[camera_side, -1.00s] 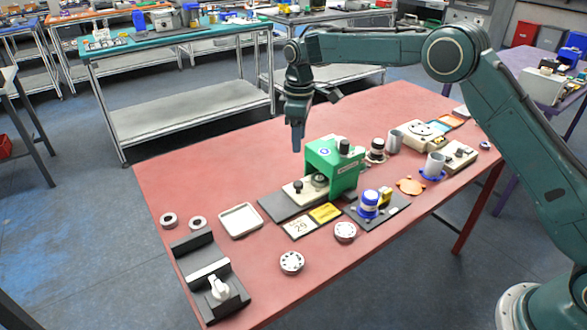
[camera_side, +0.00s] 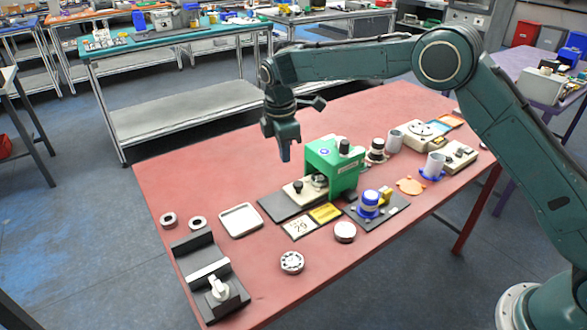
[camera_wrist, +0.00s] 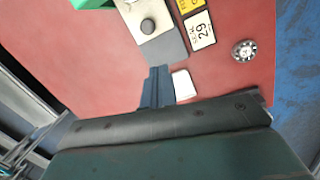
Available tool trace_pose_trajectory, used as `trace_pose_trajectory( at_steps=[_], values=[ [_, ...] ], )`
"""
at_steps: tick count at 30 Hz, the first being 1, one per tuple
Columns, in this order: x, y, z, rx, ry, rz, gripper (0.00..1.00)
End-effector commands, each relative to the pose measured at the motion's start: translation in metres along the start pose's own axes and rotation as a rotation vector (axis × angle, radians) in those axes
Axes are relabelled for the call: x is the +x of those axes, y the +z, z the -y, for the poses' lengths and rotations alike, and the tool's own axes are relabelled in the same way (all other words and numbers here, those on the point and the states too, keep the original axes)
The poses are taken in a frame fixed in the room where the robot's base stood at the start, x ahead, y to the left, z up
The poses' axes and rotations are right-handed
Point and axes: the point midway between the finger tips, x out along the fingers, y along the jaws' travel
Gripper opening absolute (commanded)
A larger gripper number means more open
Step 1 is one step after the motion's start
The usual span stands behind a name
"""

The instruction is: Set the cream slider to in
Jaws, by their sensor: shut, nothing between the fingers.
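The cream slider (camera_side: 309,197) is a flat cream block with a dark round knob, on a dark grey base plate (camera_side: 277,208). It sticks out at the left of the green housing (camera_side: 322,158), and part of it is under the housing. In the wrist view the cream slider (camera_wrist: 137,12) is at the top, its knob nearer than the housing edge. My gripper (camera_side: 285,158) is above the table, behind and left of the housing, pointing down and touching nothing. In the wrist view my gripper (camera_wrist: 157,72) is shut and empty, and it partly covers the tray.
A white tray (camera_side: 239,220), a black cradle (camera_side: 190,245) with a white lever and several round parts are at the left and front. A card marked 29 (camera_side: 299,227) and a blue-capped fixture (camera_side: 370,203) are near the housing. The table behind the slider is clear.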

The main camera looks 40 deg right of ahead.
Motion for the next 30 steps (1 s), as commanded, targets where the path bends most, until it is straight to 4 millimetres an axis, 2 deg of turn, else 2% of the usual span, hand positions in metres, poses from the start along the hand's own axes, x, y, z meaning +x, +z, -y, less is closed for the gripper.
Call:
trace_pose_trajectory(
  at_steps=[6, 15, 21, 30],
  values=[
    [0.003, -0.019, 0.018, -0.274, 0.038, 0.062, 0.0],
    [0.004, -0.032, 0.037, -0.603, 0.066, 0.16, 0.0],
    [0.004, -0.034, 0.042, -0.695, 0.069, 0.192, 0.0],
    [0.006, -0.034, 0.042, -0.704, 0.068, 0.195, 0.0]
  ],
)
